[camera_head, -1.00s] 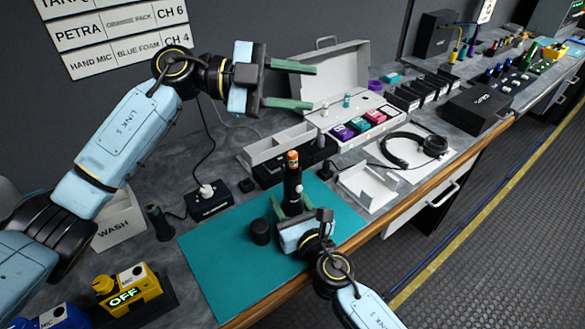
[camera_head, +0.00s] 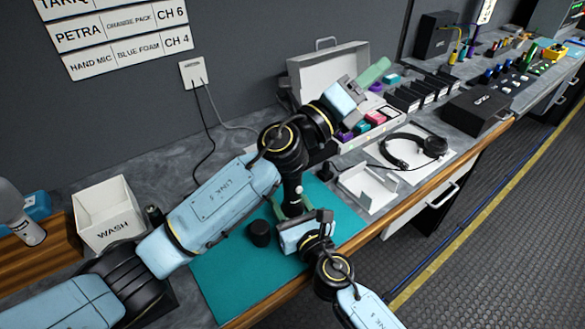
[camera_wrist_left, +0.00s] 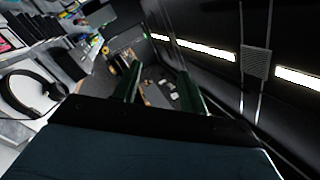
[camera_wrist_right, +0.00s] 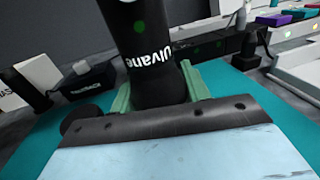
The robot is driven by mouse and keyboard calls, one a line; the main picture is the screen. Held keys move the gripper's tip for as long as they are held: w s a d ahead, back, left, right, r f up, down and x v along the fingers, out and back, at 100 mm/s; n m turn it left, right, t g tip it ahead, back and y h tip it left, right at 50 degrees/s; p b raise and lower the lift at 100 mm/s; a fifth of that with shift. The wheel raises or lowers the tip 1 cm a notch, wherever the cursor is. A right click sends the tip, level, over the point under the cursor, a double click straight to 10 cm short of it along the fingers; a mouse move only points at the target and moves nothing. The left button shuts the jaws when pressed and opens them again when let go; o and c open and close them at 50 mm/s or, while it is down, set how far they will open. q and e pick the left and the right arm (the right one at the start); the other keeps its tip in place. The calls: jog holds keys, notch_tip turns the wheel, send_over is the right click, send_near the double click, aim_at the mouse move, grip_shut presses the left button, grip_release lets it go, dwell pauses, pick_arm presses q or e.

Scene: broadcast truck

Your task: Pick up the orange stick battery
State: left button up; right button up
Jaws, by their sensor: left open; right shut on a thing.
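My right gripper (camera_head: 290,212) is shut on the black microphone body (camera_head: 292,190) and holds it upright over the teal mat (camera_head: 225,285). In the right wrist view the body (camera_wrist_right: 150,45) stands between the green fingers, with white lettering on its side. Its top is out of that view and is hidden by my left arm in the head view. No orange stick battery shows now. My left gripper (camera_head: 374,72) is open near the grey case at the back; its two green fingers are apart and empty in the left wrist view (camera_wrist_left: 158,85).
A black cap (camera_head: 259,233) stands on the mat left of the microphone. The open grey case (camera_head: 325,75) with coloured packs, a white tray (camera_head: 368,188) and headphones (camera_head: 415,150) lie to the right. The WASH bin (camera_head: 105,210) is at the left.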

pick_arm(q)
notch_tip(320, 180, down, 4)
jog(key=s+d+r+t+y, duration=0.1)
jog(key=s+d+t+y, duration=0.15)
jog(key=t+y, duration=0.25)
jog(key=n+g+y, duration=0.1)
jog(key=n+y, duration=0.3)
jog(key=y, duration=1.6)
send_near(298, 174)
notch_tip(298, 174, up, 3)
jog(key=w+a, duration=0.1)
jog(key=a, duration=0.1)
jog(key=x, duration=0.6)
jog(key=shift+w+d+f, duration=0.2)
jog(key=shift+d, duration=0.05)
jog(key=x, duration=0.5)
jog(key=shift+w+d+r, duration=0.1)
jog(key=shift+w+r, duration=0.05)
jog(key=shift+w, duration=0.1)
jog(key=shift+c, duration=0.4)
grip_shut()
